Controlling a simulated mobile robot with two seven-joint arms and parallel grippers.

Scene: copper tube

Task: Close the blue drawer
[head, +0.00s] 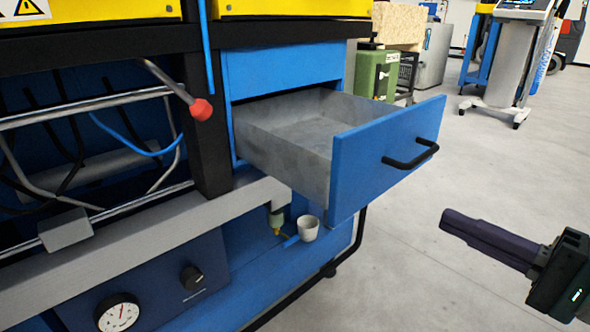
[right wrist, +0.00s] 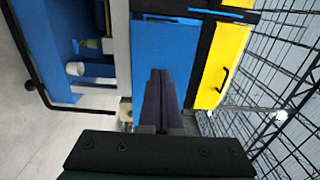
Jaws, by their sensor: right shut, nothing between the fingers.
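The blue drawer (head: 375,152) stands pulled out of the blue machine cabinet. Its grey inside (head: 305,120) is empty, and a black bar handle (head: 410,155) is on its front. My right gripper (head: 447,220) is shut and empty, to the right of the drawer front and apart from the handle in the head view. In the right wrist view my shut right fingers (right wrist: 160,85) point toward a blue panel (right wrist: 165,50); I cannot tell whether it is the drawer front. My left gripper is not in view.
A red-knobbed lever (head: 201,109) sticks out left of the drawer. A small white cup (head: 308,228) is below the drawer. A pressure gauge (head: 118,314) is low on the machine. The grey floor (head: 400,265) right of the drawer is clear.

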